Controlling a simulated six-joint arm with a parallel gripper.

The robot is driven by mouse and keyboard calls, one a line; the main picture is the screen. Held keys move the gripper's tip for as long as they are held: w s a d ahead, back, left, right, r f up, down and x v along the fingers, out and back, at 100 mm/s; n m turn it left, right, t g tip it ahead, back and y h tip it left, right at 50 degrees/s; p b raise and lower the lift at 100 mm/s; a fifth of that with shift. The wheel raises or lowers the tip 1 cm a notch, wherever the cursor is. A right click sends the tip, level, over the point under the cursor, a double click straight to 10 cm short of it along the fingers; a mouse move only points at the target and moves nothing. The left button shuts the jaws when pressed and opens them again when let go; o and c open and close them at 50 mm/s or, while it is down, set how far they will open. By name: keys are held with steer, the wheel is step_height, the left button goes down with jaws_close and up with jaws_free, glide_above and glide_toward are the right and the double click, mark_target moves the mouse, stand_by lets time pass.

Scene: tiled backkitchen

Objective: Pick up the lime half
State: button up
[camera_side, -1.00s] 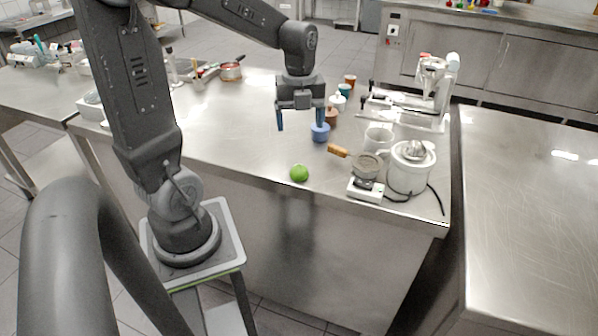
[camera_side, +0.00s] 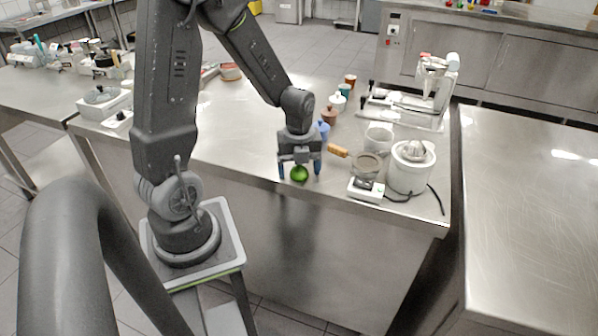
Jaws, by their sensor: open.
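The lime half (camera_side: 299,174) is a small green rounded thing on the steel table, near its front edge. My gripper (camera_side: 299,172) is low over it with its blue fingers pointing down. One finger is to the left of the lime and the other to the right. The jaws are open, and gaps show between the lime and the fingers. The lime's upper part is close under the gripper body, and whether anything touches cannot be told.
Right of my gripper are a wooden-handled tool (camera_side: 338,151), a scale (camera_side: 366,189) with a glass bowl (camera_side: 367,166), and a white citrus juicer (camera_side: 411,168). A blue pot (camera_side: 323,130) and several small jars stand behind.

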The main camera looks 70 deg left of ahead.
steer(key=shift+f, duration=0.1)
steer(key=shift+c, duration=0.2)
steer(key=c, duration=0.9)
steer(key=shift+o, duration=0.2)
